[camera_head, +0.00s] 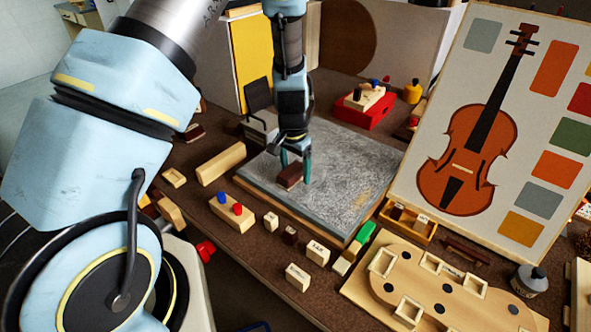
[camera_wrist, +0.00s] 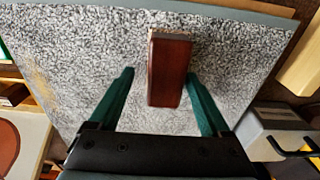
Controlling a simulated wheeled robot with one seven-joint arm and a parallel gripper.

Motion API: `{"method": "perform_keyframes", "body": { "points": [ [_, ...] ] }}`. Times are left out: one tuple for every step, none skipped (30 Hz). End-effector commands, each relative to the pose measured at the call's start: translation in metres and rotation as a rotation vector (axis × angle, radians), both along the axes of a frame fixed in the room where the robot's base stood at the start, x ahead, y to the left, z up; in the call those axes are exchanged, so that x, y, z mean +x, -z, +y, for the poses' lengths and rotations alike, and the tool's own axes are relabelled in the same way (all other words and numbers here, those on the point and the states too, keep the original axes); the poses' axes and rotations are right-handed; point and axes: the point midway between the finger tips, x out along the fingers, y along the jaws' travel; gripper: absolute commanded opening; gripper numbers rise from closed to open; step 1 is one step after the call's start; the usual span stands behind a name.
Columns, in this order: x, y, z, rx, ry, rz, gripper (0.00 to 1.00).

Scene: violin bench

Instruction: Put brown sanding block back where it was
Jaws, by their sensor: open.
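The brown sanding block (camera_head: 290,176) rests on the grey speckled slab (camera_head: 340,155), near the slab's left side. My gripper (camera_head: 296,168) points down at the block with its green fingers apart. The block shows a dark red-brown face and a lighter strip at one end. Whether it touches the slab fully flat is hard to tell.
Wooden blocks, one with blue and red knobs (camera_head: 232,212), stand along the slab's near left edge. A violin-shaped board with small trays (camera_head: 440,290) lies at the lower right. A violin picture panel (camera_head: 490,130) stands at right. A red box (camera_head: 365,110) sits behind the slab.

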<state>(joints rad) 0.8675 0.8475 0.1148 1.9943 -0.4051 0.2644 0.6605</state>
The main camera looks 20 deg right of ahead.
Motion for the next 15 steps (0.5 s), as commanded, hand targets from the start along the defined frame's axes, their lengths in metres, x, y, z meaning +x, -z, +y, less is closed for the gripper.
{"method": "perform_keyframes", "body": {
  "points": [
    [0.0, -0.004, 0.0, -0.001, 0.0, 0.0, 0.81],
    [0.0, -0.005, 0.0, 0.0, 0.0, -0.001, 0.81],
    [0.0, -0.008, -0.001, -0.002, 0.001, -0.002, 0.81],
    [0.001, -0.011, -0.001, -0.003, 0.001, -0.004, 0.81],
    [0.0, -0.014, -0.001, -0.003, 0.002, -0.003, 0.81],
    [0.0, -0.02, -0.001, -0.004, 0.002, -0.003, 0.81],
    [0.0, -0.025, -0.001, -0.005, 0.002, -0.004, 0.81],
    [0.0, -0.031, 0.0, -0.005, 0.002, -0.004, 0.81],
    [0.0, -0.038, 0.0, -0.005, 0.002, -0.005, 0.81],
    [0.0, -0.044, 0.001, -0.005, 0.001, -0.005, 0.81],
    [-0.001, -0.05, 0.001, -0.004, 0.001, -0.005, 0.81],
    [-0.001, -0.058, 0.002, -0.005, 0.002, -0.004, 0.81],
    [-0.001, -0.065, 0.002, -0.006, 0.002, -0.004, 0.81],
    [-0.002, -0.07, 0.002, -0.005, 0.002, -0.004, 0.81],
    [-0.002, -0.078, 0.003, -0.004, 0.002, -0.005, 0.81]
  ]
}}
